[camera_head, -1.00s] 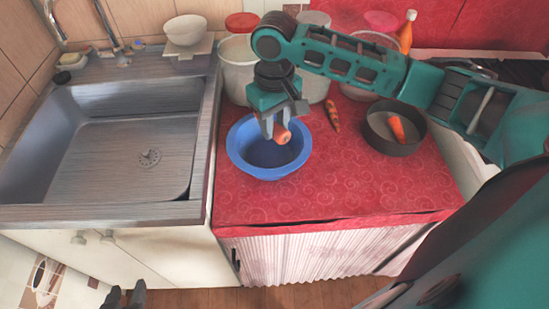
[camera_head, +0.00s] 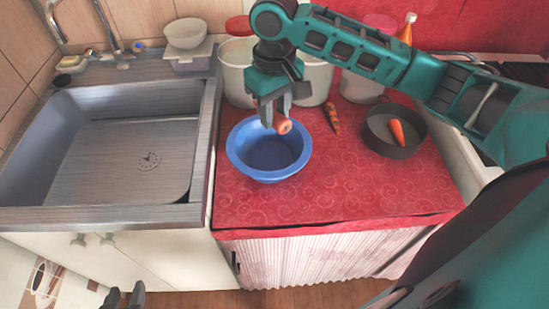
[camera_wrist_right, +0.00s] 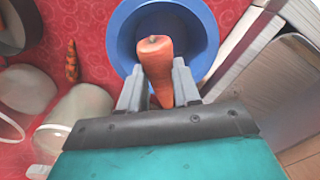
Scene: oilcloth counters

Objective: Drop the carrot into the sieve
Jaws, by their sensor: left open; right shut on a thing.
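A short orange carrot (camera_head: 283,125) is held between the fingers of my right gripper (camera_head: 272,115), above the back rim of the blue bowl. It also shows large in the right wrist view (camera_wrist_right: 170,60), with my right gripper's fingers (camera_wrist_right: 158,90) on both sides of it. The blue bowl (camera_head: 240,162) stands on the red counter and looks empty; it is the likely sieve, but I see no holes or mesh. It also shows behind the carrot in the right wrist view (camera_wrist_right: 125,30). My left gripper (camera_head: 123,299) is open and empty, low at the bottom left.
A dark pan (camera_head: 395,147) with another carrot (camera_head: 397,132) stands to the right. A thin carrot-like item (camera_head: 332,118) lies behind the bowl. Pale containers (camera_head: 238,75) line the back. A metal sink (camera_head: 110,150) is at left. The counter's front (camera_head: 330,205) is clear.

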